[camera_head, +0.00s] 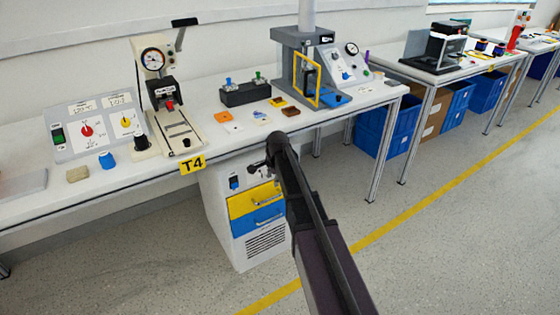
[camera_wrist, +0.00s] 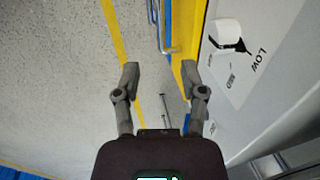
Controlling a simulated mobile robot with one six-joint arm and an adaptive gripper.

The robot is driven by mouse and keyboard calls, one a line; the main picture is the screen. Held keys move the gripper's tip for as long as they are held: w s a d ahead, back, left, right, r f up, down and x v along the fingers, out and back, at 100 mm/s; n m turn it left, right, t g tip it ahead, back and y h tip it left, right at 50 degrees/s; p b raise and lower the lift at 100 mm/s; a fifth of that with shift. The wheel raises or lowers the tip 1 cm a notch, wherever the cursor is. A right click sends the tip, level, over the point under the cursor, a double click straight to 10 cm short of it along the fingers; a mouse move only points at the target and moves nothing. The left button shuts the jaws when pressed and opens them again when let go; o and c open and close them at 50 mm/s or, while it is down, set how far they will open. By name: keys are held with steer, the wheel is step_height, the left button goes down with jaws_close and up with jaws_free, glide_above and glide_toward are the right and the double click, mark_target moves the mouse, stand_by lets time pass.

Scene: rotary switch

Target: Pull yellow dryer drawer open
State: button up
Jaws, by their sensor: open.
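The yellow drawer (camera_head: 243,203) is in the front of the white dryer cabinet (camera_head: 222,215) under the bench, above a blue drawer (camera_head: 250,222). Its front looks about flush with the cabinet. A metal bar handle (camera_head: 265,200) is on the yellow front, partly behind my arm. In the wrist view, the yellow drawer (camera_wrist: 190,52) shows as a strip ahead of the right finger, with a handle end (camera_wrist: 172,49) beside it. My gripper (camera_wrist: 160,78) is open with nothing between its fingers. In the head view, my gripper (camera_head: 263,165) is near the cabinet's upper front.
A white knob (camera_wrist: 226,33) with LOW and MED labels is on the panel beside the yellow drawer. The bench (camera_head: 105,182) with its T4 sign (camera_head: 192,165) overhangs the cabinet. The floor in front, with a yellow line (camera_head: 400,225), is clear.

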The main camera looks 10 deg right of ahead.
steer(key=s+r+n+g+p, duration=0.1)
steer(key=s+r+n+p, duration=0.6)
steer(key=s+r+p, duration=0.7)
steer(key=shift+a+r+p, duration=0.4)
steer(key=shift+r+p, duration=0.55)
steer(key=shift+r, duration=0.15)
steer(key=s+r+n+g+p, duration=0.1)
steer(key=s+r+n+p, duration=0.6)
steer(key=s+r+p, duration=0.4)
steer(key=shift+s+a+r+h+p, duration=0.15)
steer(key=shift+s+r+h+p, duration=0.15)
steer(key=shift+s, duration=0.6)
